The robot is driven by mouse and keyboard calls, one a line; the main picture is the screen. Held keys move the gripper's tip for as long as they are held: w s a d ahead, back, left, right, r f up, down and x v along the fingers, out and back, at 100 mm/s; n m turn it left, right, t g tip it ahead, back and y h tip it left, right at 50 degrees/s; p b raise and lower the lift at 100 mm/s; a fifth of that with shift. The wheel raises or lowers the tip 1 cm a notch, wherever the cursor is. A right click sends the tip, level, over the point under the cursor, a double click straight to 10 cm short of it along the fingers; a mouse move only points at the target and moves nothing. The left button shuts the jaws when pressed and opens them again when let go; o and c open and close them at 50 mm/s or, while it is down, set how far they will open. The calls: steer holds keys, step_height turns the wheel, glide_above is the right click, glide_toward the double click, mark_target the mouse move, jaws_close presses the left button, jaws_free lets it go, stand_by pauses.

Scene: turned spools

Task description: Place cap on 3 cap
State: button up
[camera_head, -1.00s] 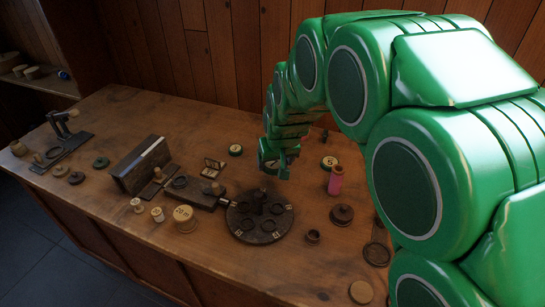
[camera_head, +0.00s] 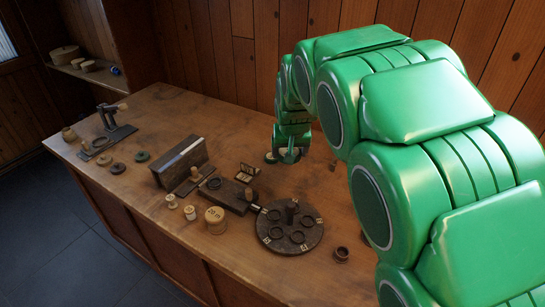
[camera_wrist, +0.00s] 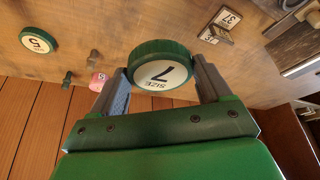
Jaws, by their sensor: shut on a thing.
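My gripper (camera_head: 289,153) is shut on a green-rimmed cap with a pale face marked "SIZE 7", which fills the space between the fingers in the wrist view (camera_wrist: 161,73). In the head view the gripper is over the back of the bench. A small round cap (camera_head: 270,157) shows just left of the gripper there, partly covered; its number cannot be read. Another green-rimmed cap marked 5 (camera_wrist: 38,43) lies apart at the left of the wrist view. No cap marked 3 can be made out.
A dark round stand (camera_head: 290,230) with rings and a centre post is in front of the gripper. My arm hides the bench's right side.

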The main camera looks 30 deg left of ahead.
steer(key=a, duration=0.3)
steer(key=shift+w+r, duration=0.15)
steer(key=shift+w+a, duration=0.35)
steer(key=shift+a, duration=0.1)
glide_toward(272, 157)
steer(key=shift+w+a+f, duration=0.35)
steer(key=shift+w+f, duration=0.05)
steer(key=shift+w, duration=0.15)
steer(key=shift+w+a+f, duration=0.35)
steer(key=shift+w+f, duration=0.05)
steer(key=shift+w, duration=0.15)
steer(key=shift+w+a+f, duration=0.35)
steer(key=shift+w+f, duration=0.05)
steer(key=shift+f, duration=1.6)
steer(key=shift+f, duration=0.65)
steer(key=o, duration=1)
